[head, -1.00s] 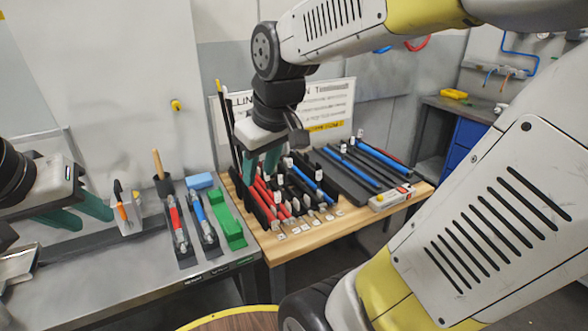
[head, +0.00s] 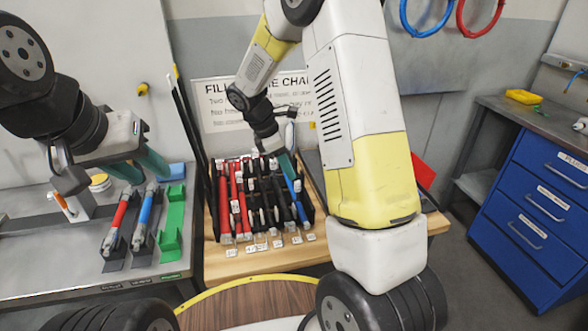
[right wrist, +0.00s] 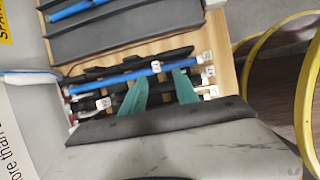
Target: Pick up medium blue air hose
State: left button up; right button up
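A blue air hose (head: 292,182) lies in the right part of the black slotted rack (head: 228,238). It also runs across the right wrist view (right wrist: 118,79), with a white tag at its right end. My right gripper (head: 286,165) is above it. In the right wrist view its two teal fingers (right wrist: 161,80) are apart, with the tips close over the hose. I cannot tell whether they touch it. Another blue hose (right wrist: 70,10) lies on a grey tray beyond. My left gripper (head: 139,168) is open and empty above the grey bench at left.
Red hoses (head: 224,200) and black ones share the rack on a wooden table (head: 240,269). A green holder (head: 172,230) and red and blue handled tools stand on the grey bench (head: 50,262). A blue drawer cabinet (head: 545,190) is at right. My right arm hides part of the table.

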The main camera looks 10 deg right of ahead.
aim_at(297, 183)
jog(key=x, duration=0.5)
jog(key=w+x, duration=0.1)
jog(key=x, duration=0.2)
jog(key=shift+d+f, duration=0.1)
jog(key=shift+d, duration=0.1)
jog(key=shift+s, duration=0.1)
grip_shut()
dwell(1.1)
